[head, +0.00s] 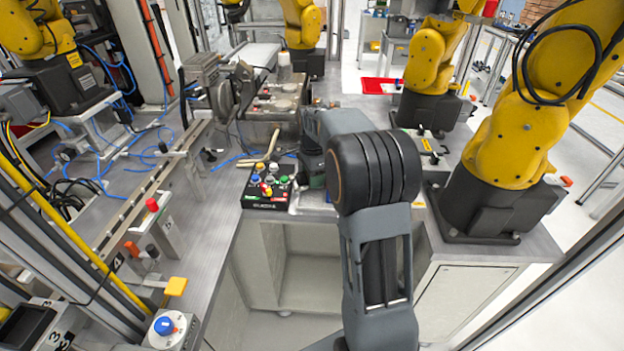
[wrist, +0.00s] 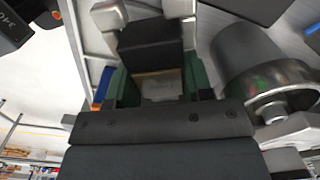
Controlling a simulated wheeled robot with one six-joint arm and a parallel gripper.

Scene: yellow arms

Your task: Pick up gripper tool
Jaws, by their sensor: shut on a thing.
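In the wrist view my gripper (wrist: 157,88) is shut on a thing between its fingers. I take this to be the gripper tool (wrist: 150,42), which shows as a dark block with a paler grey-brown face below it. Dark green parts stand on both sides of it. Its far end is not clear. In the head view my arm reaches over the workbench, and my gripper (head: 312,168) is mostly hidden behind the dark wrist links. The tool cannot be made out there, and whether it touches the bench is hidden.
A black button box (head: 268,188) with coloured buttons sits just left of my gripper, near a wooden-handled tool (head: 262,150). Yellow robot arms (head: 530,110) stand at the right and back. A metal cylinder (wrist: 262,70) is close at the right in the wrist view.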

